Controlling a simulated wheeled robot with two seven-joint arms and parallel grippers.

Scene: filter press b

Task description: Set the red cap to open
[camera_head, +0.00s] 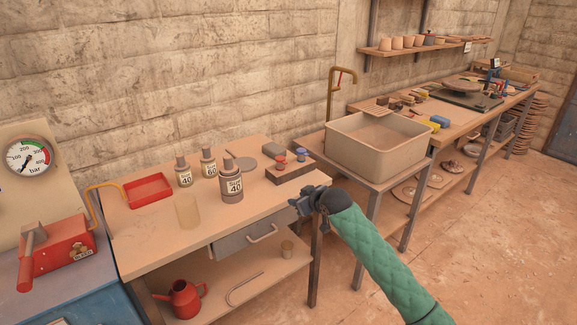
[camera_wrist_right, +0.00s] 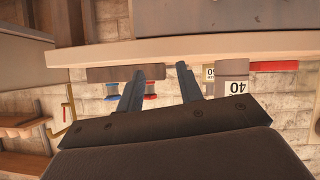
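The red cap (camera_head: 281,160) sits on a dark wooden block (camera_head: 290,172) at the right end of the workbench, beside a blue cap (camera_head: 301,155). My right gripper (camera_head: 298,207) is at the bench's front right edge, in front of the block and apart from the caps. In the right wrist view, which looks upside down, the two fingers (camera_wrist_right: 160,72) stand apart with nothing between them. The red cap's setting is too small to read. My left gripper is not in view.
Several labelled bottles (camera_head: 232,182), a clear cup (camera_head: 188,212) and a red tray (camera_head: 148,190) stand left of the block. A drawer (camera_head: 250,240) lies under the bench top. A sink (camera_head: 375,145) is at right. A pressure gauge (camera_head: 28,158) is at far left.

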